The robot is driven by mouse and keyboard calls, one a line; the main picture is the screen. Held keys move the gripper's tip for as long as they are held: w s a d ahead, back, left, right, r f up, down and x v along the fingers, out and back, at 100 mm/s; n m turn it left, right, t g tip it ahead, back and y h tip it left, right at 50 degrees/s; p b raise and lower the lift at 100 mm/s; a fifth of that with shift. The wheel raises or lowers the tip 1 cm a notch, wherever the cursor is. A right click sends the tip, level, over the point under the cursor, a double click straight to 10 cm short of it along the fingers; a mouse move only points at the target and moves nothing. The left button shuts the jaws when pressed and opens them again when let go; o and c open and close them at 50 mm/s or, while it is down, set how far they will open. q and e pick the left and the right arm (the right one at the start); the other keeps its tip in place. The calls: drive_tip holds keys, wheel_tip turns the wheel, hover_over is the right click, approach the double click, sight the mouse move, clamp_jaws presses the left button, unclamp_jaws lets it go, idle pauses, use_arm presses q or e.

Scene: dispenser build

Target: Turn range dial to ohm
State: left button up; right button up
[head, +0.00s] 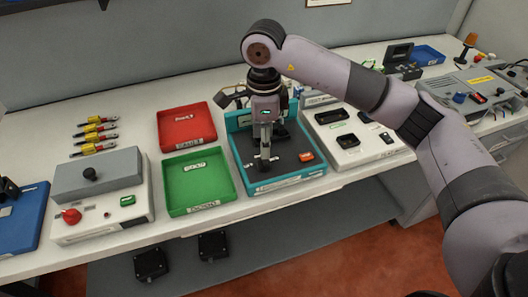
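My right gripper (265,162) points down over the dark mat of the teal-walled station (285,183). Its fingers look close together from this angle, and I cannot tell whether they are shut or hold anything. No range dial or ohm marking can be made out; the gripper and wrist cover the middle of the station. A small orange piece (306,156) lies on the mat to the right of the fingertips. My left gripper is not in view.
A red tray (187,143) and a green tray (198,207) lie left of the station. A grey-topped box with a red button (71,215) stands farther left. A white panel with black parts (335,130) is close on the right.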

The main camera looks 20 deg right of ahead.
wheel_tip(320, 180, up, 5)
drive_tip(key=shift+f, duration=0.1)
idle(0.6)
